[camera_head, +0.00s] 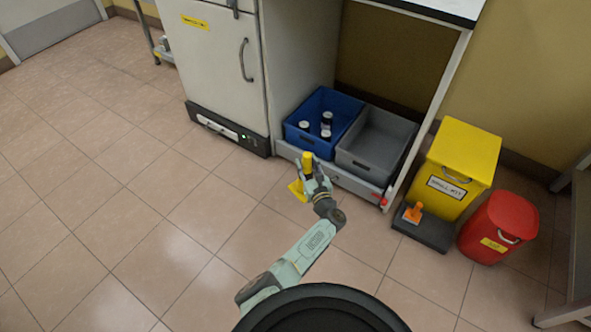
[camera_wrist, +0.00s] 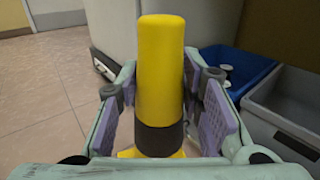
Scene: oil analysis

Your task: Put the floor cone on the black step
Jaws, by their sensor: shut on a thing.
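The floor cone (camera_head: 297,189) is yellow with a black band and stands upright in my gripper (camera_head: 312,172), low over the tiled floor. In the wrist view the yellow floor cone (camera_wrist: 160,70) fills the middle, with the pads of my gripper on both sides of it. My gripper is shut on it. Its base is mostly hidden in the wrist view, and I cannot tell whether it touches the floor. The black step (camera_head: 424,234) is a low dark platform to the right, in front of the yellow bin. A small orange object (camera_head: 412,213) is on its left part.
A blue crate (camera_head: 297,136) with several bottles and a grey crate (camera_head: 372,160) stand on a low shelf behind my gripper. The yellow bin (camera_head: 466,150) and a red bin (camera_head: 498,225) are at the right. A white cabinet (camera_head: 212,60) stands behind left. Open floor lies left.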

